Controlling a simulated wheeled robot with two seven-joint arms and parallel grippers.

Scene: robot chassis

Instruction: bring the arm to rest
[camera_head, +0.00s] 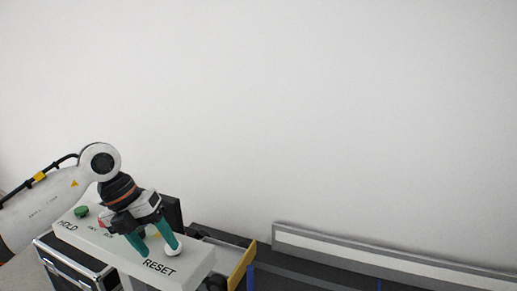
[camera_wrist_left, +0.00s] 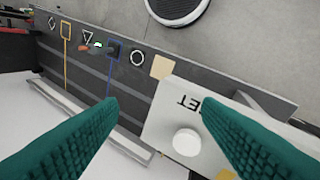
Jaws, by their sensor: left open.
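My left arm comes in from the left in the head view. My left gripper (camera_head: 154,243) has two green fingers pointing down at the right end of a white panel (camera_head: 200,264) marked HOLD and RESET. The fingers are spread apart in the left wrist view (camera_wrist_left: 158,115), with nothing held between them. A white round button (camera_wrist_left: 187,142) on the panel shows between and beyond the fingertips there; in the head view the button (camera_head: 173,252) is right beside one fingertip. Whether they touch is unclear. My right gripper is not in view.
A green button (camera_head: 81,211) sits at the panel's left end. A black case (camera_head: 75,268) with metal edges stands below. A yellow-edged part (camera_head: 241,265) and a long grey-white rail (camera_head: 390,262) lie to the right. The space before the wall is clear.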

